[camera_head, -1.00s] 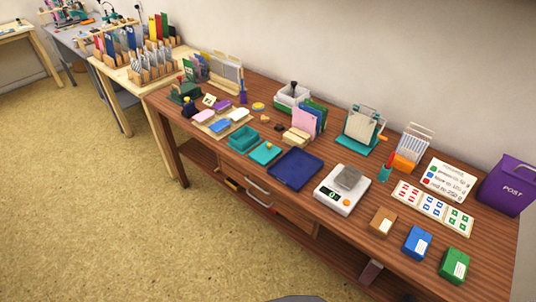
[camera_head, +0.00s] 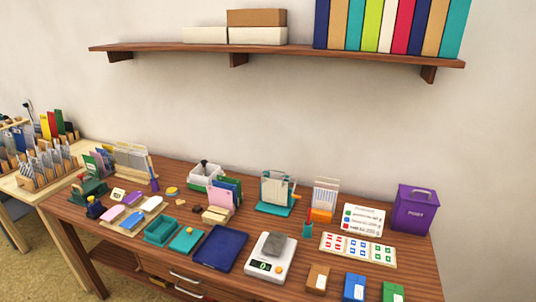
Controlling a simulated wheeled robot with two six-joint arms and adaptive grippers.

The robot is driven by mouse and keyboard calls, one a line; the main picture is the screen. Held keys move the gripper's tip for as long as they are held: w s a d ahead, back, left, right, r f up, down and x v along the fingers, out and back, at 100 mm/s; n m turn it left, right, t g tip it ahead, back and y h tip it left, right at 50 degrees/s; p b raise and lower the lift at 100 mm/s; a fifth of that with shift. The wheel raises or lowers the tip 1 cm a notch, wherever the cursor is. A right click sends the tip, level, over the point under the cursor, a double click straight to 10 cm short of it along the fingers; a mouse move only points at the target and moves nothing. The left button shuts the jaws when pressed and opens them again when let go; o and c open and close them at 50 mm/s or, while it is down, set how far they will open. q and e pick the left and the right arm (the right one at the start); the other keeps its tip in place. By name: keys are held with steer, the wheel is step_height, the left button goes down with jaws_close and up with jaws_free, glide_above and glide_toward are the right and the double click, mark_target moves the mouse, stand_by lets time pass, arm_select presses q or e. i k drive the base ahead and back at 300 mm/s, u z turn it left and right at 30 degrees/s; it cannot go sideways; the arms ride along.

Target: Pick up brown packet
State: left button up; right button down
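The brown packet (camera_head: 318,278) is a small brown box with a white label, standing near the front edge of the wooden table in the camera_head view. It is left of a blue packet (camera_head: 354,286) and a green packet (camera_head: 392,291), whose lower parts are cut off by the picture's bottom edge. Neither of my grippers is in view.
Behind the packets lie a stamp sheet (camera_head: 357,249), a sign card (camera_head: 363,218) and a purple post box (camera_head: 412,208). A dark blue tray (camera_head: 221,248) lies left of the scale. A wall shelf (camera_head: 285,53) with binders and boxes hangs above.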

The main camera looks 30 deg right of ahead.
mark_target(317, 283)
steer(key=z, duration=1.5)
steer(key=k, duration=0.5)
steer(key=u, duration=2.1)
steer(key=i, duration=1.75)
steer(key=z, duration=2.3)
